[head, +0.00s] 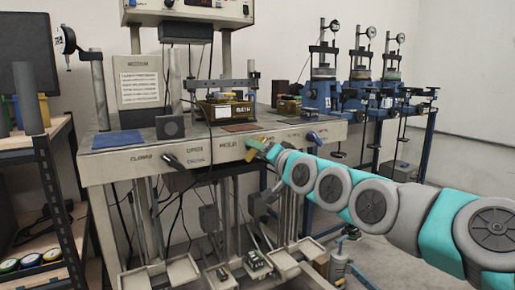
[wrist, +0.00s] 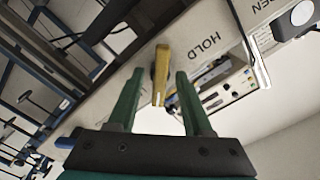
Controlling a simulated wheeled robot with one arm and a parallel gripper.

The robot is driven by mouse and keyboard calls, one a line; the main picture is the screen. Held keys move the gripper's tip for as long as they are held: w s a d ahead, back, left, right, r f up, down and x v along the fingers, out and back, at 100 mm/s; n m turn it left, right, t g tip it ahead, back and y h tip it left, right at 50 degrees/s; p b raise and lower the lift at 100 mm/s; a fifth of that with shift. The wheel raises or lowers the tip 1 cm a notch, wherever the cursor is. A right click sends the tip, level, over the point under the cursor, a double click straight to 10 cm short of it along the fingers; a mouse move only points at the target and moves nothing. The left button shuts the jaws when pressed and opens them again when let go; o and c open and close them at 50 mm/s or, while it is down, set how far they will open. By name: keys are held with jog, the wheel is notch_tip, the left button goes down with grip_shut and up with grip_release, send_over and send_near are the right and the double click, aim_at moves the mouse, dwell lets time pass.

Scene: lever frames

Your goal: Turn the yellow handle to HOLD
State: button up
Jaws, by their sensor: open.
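The yellow handle (head: 255,144) is on the front panel of the grey bench, right of the HOLD label (head: 230,146) in the head view. In the wrist view the yellow handle (wrist: 161,78) lies between the two green fingers of my gripper (wrist: 160,76), with a gap on both sides. The HOLD label (wrist: 205,47) is to its right there. My gripper (head: 271,152) is open at the handle and holds nothing. In the head view its fingers partly overlap the handle, so its exact angle is hard to read.
A black handle (head: 172,161) is further left on the panel and a blue handle (head: 314,138) is to the right. Blue test stands (head: 362,95) line the wall at the right. A shelf (head: 35,150) stands at the left. Cables hang below the bench.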

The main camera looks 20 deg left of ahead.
jog(key=shift+w+a, duration=0.2)
jog(key=shift+w, duration=0.05)
jog(key=shift+c, duration=0.2)
grip_shut()
